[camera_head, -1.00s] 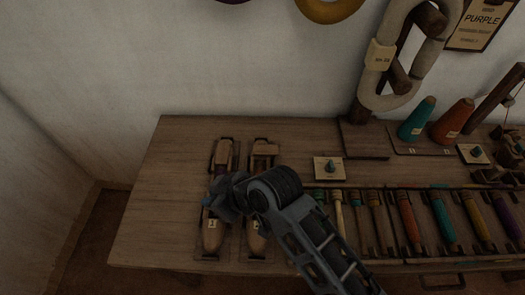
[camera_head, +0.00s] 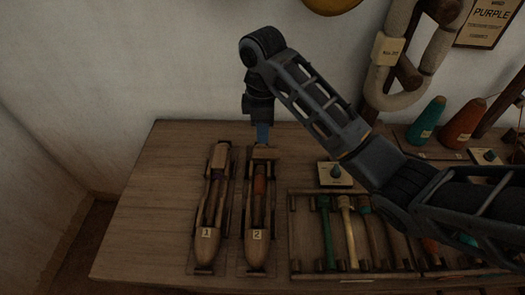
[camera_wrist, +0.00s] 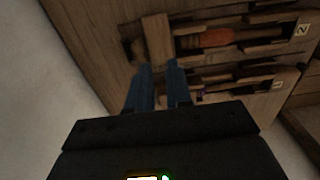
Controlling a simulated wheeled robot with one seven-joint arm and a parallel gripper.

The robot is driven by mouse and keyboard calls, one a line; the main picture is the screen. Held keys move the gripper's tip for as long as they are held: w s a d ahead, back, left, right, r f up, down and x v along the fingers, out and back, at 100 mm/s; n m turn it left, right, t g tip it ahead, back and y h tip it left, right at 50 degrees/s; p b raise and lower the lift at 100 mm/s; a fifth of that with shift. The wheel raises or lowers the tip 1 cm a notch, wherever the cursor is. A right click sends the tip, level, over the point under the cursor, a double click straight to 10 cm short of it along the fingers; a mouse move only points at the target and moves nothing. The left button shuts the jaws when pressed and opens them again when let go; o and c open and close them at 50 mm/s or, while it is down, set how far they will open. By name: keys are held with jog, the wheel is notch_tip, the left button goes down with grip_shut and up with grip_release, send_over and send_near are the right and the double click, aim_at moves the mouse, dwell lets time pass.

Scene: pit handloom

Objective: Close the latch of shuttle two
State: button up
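Shuttle two (camera_head: 257,230) is a long wooden shuttle labelled 2, lying on the table with an orange-brown bobbin (camera_head: 259,188) in it. It also shows in the wrist view (camera_wrist: 265,36). Its wooden latch block (camera_head: 266,153) is at the far end; in the wrist view the block (camera_wrist: 157,38) sticks out crosswise from the shuttle. My gripper (camera_head: 263,140) points down at this far end. In the wrist view its two blue fingers (camera_wrist: 159,70) stand a narrow gap apart, with their tips close to the block. I cannot tell whether they touch it.
Shuttle one (camera_head: 208,240) lies parallel, close on the left. A rack (camera_head: 291,235) of coloured bobbins stands to the right, under my arm. A small plate with a blue knob (camera_head: 335,173) is behind it. The wall rises behind the table; the table's left part is clear.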

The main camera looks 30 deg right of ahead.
aim_at(263, 153)
notch_tip(263, 153, down, 8)
jog(key=b, duration=0.3)
jog(key=shift+r, duration=0.2)
jog(key=shift+c, duration=0.2)
grip_shut()
